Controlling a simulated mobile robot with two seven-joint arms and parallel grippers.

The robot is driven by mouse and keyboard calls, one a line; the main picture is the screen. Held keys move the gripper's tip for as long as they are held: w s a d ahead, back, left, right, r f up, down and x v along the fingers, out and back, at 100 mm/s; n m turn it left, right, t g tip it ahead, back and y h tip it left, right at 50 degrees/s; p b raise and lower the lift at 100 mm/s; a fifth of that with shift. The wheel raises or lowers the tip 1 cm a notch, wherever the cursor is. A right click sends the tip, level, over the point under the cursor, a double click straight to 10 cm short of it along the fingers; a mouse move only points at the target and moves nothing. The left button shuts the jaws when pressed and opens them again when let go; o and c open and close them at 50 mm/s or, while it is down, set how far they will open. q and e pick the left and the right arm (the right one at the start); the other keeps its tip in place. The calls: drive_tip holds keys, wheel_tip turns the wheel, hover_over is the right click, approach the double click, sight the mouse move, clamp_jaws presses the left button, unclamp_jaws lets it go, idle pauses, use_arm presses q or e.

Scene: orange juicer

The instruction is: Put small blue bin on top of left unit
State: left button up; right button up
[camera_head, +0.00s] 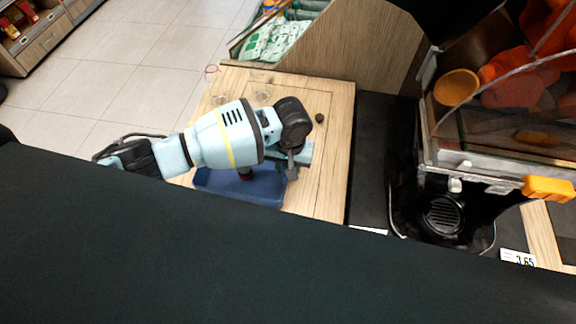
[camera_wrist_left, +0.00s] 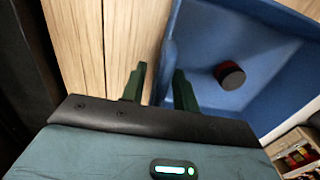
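The small blue bin (camera_head: 240,188) is at the near side of the wooden unit (camera_head: 335,150) in the head view, partly hidden by my left arm. In the left wrist view the bin (camera_wrist_left: 260,55) fills the upper right, and a round red and black object (camera_wrist_left: 229,75) shows inside it. My left gripper (camera_head: 292,172) is at the bin's right end. In the wrist view its two green fingers (camera_wrist_left: 160,78) are apart, one on each side of the bin's near wall, with wood visible in the gap. I cannot tell whether the bin rests fully on the wood. My right gripper is not in view.
A dark knob (camera_head: 320,117) sits on the wooden panel. The juicer (camera_head: 500,120) with oranges stands to the right, above a black drain tray (camera_head: 443,215). A shelf of green packs (camera_head: 272,42) is behind. Tiled floor (camera_head: 130,65) is open at the left.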

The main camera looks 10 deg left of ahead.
use_arm(q)
drive_tip(key=shift+r, duration=0.1)
drive_tip(key=r+p, duration=0.1)
drive_tip(key=r, duration=1)
drive_tip(key=shift+d+p, duration=0.2)
drive_tip(key=shift+p, duration=0.15)
drive_tip(key=shift+r, duration=0.55)
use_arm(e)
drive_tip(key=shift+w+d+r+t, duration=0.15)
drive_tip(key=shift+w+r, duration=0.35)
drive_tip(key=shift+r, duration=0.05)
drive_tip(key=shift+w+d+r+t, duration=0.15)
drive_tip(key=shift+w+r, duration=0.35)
use_arm(q)
drive_tip(key=shift+s+f, duration=0.1)
